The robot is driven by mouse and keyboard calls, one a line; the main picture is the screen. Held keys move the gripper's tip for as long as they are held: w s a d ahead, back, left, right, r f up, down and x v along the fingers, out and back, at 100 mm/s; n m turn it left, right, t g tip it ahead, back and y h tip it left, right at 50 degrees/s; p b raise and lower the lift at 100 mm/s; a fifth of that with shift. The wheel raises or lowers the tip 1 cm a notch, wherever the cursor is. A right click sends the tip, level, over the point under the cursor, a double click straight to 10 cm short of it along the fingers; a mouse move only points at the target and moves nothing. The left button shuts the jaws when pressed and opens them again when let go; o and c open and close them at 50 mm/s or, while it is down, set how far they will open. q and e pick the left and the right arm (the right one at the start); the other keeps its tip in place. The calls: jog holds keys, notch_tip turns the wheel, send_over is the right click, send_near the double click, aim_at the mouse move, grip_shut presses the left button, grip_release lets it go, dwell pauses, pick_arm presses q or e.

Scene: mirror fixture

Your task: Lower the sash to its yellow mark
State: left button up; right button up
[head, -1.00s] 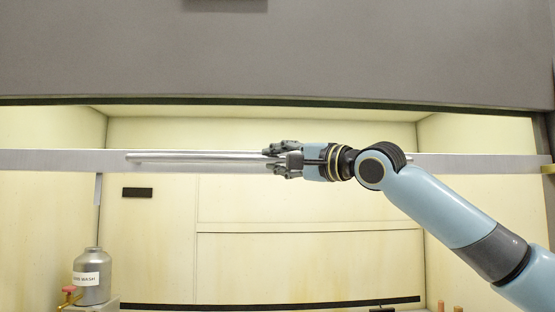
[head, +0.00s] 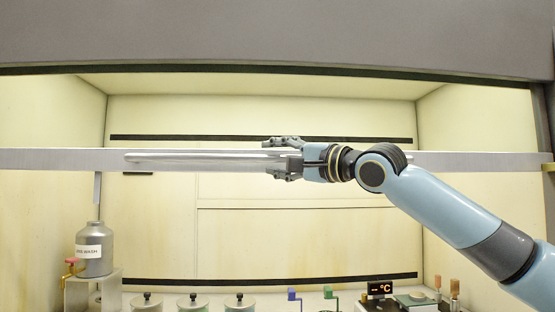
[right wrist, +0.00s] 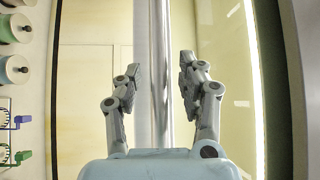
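The sash shows in the head view as a pale horizontal bottom rail (head: 60,159) across the hood opening, with a round metal handle bar (head: 200,159) along it. The handle also shows upright in the right wrist view (right wrist: 160,75). My right gripper (head: 283,158) is around the handle near mid-width, one finger above and one below. In the right wrist view its fingers (right wrist: 160,80) are spread, with a small gap on each side of the bar. A small yellow piece (head: 548,168) sits at the rail's right end, about level with its lower part. My left gripper is not in view.
Several lidded pots (head: 193,301), blue and green valve handles (head: 331,294) and a °C display (head: 380,288) line the bottom. A grey panel (head: 280,30) hangs above.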

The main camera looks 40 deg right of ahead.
aim_at(277, 111)
notch_tip(277, 111, up, 9)
jog(key=shift+r, duration=0.15)
jog(key=shift+s+r, duration=0.1)
jog(key=shift+r, duration=0.35)
jog(key=shift+f, duration=0.1)
